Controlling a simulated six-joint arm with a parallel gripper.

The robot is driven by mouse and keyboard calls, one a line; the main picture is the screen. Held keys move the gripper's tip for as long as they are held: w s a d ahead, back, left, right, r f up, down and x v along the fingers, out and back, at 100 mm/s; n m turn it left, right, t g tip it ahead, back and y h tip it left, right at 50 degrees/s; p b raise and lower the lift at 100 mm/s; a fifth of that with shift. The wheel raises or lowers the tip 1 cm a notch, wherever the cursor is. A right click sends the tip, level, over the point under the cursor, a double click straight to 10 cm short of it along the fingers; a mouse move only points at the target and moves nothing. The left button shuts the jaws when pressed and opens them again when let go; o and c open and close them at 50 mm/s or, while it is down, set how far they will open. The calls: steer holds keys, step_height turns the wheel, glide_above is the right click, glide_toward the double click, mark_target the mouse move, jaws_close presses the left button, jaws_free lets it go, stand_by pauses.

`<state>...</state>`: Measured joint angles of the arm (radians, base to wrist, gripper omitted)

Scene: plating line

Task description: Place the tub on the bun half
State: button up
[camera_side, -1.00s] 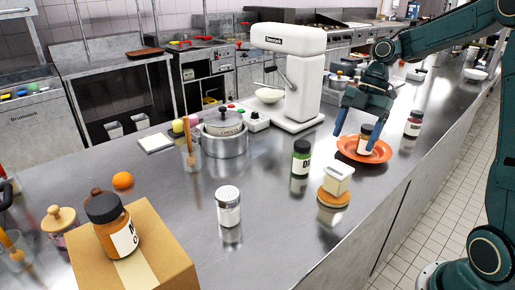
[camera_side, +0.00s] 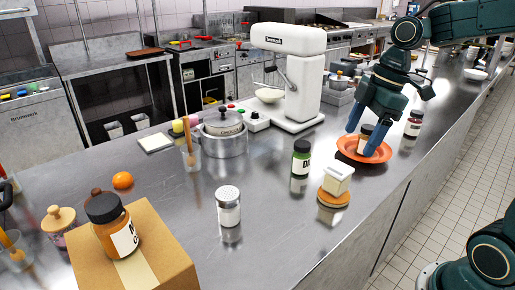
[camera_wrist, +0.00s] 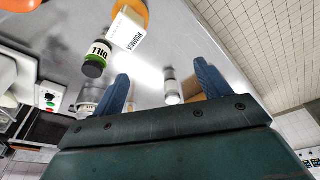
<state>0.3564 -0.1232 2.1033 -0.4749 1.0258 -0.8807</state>
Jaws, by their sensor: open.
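The tub (camera_side: 338,179) is a small cream block-shaped container with a label. It rests upright on the round orange-brown bun half (camera_side: 333,198) in the side view. In the wrist view the tub (camera_wrist: 127,31) reads HUMMUS and overlaps the edge of the bun half (camera_wrist: 140,8). My gripper (camera_side: 366,143) is open, apart from the tub, behind it and to its right in the side view. Its fingers appear in front of an orange plate. The blue fingers (camera_wrist: 163,88) stand apart in the wrist view with nothing held between them.
A dark-lidded jar (camera_side: 413,124) stands right.

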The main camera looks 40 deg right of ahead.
steer(key=s+a+m+t+h, duration=0.2)
steer(key=s+a+m+t, duration=0.1)
steer(key=s+m, duration=0.7)
steer(key=shift+s+r+m+t, duration=0.3)
steer(key=shift+s+m+t, duration=0.1)
steer(key=shift+s, duration=0.7)
